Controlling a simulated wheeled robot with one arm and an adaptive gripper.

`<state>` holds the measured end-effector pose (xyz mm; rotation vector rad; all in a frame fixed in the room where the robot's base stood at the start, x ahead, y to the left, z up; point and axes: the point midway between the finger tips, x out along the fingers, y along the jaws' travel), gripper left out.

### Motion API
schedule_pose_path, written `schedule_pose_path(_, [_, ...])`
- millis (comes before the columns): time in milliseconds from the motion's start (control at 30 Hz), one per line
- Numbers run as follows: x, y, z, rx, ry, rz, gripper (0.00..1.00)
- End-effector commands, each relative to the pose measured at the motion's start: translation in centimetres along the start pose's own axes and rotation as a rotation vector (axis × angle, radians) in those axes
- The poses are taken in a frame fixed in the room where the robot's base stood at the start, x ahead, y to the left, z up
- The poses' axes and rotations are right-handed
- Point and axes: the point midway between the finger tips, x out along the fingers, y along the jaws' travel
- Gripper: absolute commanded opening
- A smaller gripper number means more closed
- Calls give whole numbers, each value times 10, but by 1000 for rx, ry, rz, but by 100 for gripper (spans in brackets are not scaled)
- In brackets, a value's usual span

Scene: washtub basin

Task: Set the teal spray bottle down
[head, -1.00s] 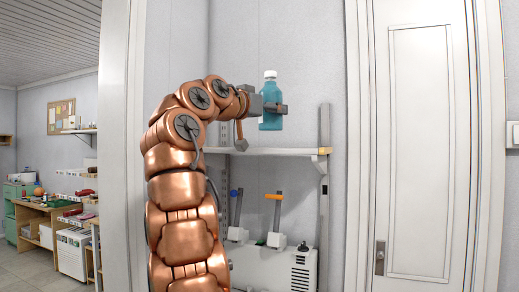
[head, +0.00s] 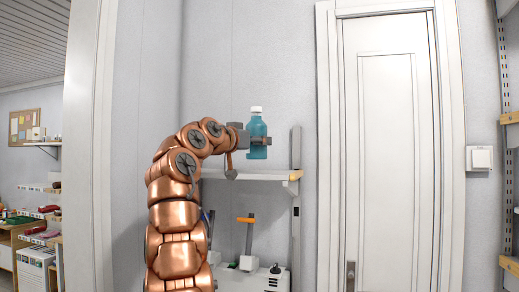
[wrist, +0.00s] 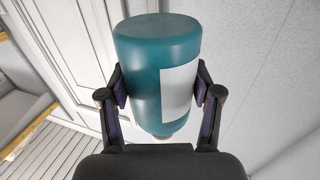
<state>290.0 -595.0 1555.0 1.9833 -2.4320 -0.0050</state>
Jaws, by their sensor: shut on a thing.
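The teal bottle (head: 257,138) has a white cap and stands upright in my gripper (head: 256,141), in the air in front of the grey wall. In the head view it appears above the level of a white shelf. The wrist view shows the teal bottle (wrist: 147,75) large, with a white label on its side. Both fingers of my gripper (wrist: 160,97) press against its sides there. No spray head shows; the top is a plain cap in the head view.
The white wall shelf (head: 250,175) has a wooden end cap and nothing visible on it. A white appliance (head: 258,281) and an orange-topped tool (head: 247,240) are below. A closed white door (head: 390,150) is to the right. Workshop shelves (head: 38,230) are at the far left.

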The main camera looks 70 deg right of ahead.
Motion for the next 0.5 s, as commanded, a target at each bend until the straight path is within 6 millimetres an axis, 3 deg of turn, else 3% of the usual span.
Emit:
schedule_pose_path(200, [37, -14, -2, -2, 0, 0, 14])
schedule_pose_path(500, [51, -20, 3, 0, 0, 0, 14])
